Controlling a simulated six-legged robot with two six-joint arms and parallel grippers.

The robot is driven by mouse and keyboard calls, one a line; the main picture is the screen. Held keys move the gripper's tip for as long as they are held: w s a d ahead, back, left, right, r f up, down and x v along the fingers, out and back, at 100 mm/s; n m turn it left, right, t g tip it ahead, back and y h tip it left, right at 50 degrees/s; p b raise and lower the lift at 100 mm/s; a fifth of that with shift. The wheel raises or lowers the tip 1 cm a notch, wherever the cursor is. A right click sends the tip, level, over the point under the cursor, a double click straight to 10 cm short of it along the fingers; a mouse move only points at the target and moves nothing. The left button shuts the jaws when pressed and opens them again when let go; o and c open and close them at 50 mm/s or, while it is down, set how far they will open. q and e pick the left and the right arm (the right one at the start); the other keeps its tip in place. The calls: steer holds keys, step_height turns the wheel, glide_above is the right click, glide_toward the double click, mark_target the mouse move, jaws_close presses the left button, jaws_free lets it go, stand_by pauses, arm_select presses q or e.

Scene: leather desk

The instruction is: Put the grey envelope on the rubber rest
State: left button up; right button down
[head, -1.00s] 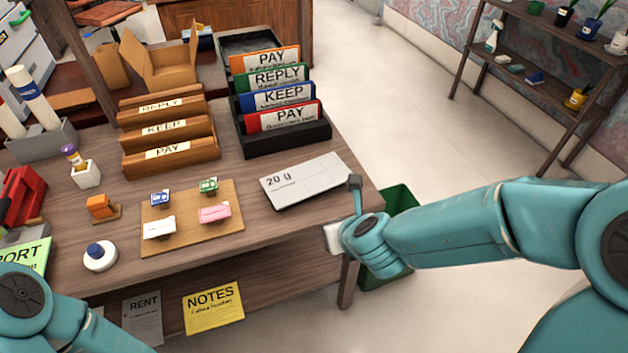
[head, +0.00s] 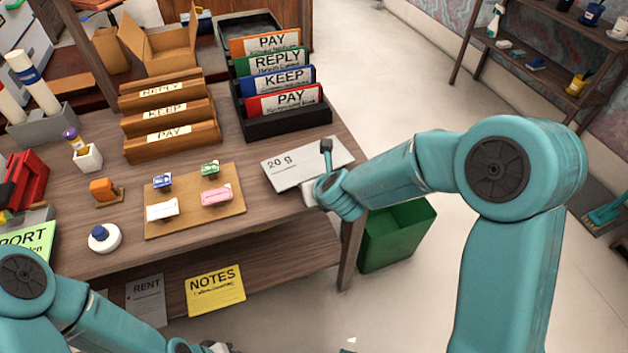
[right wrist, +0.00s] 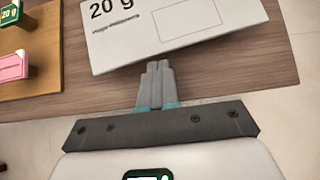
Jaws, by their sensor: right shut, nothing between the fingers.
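A flat, pale grey piece marked "20 g" (head: 300,164), which I take for the grey envelope, lies near the table's right end. In the right wrist view it (right wrist: 180,30) shows its lettering and a printed rectangle. My right gripper (right wrist: 158,65) is shut and empty, its fingertips at the near edge of this piece; I cannot tell if they touch it. In the head view its white body (head: 309,193) shows at the table edge. My left gripper (head: 216,347) is partly in view at the bottom edge, its jaws unclear. I cannot identify the rubber rest.
A board with several small blocks (head: 238,205) lies left of the pale piece. Behind stand a wooden sorter (head: 170,148) and a black file rack (head: 290,124). A grey RENT sheet (head: 146,298) and yellow NOTES sheet (head: 215,291) show below. A green bin (head: 398,238) stands right.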

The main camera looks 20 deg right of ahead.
mark_target(308, 162)
steer(key=shift+w+f, duration=0.1)
steer(key=shift+w, duration=0.3)
steer(key=shift+w, duration=1.05)
steer(key=shift+s, duration=0.15)
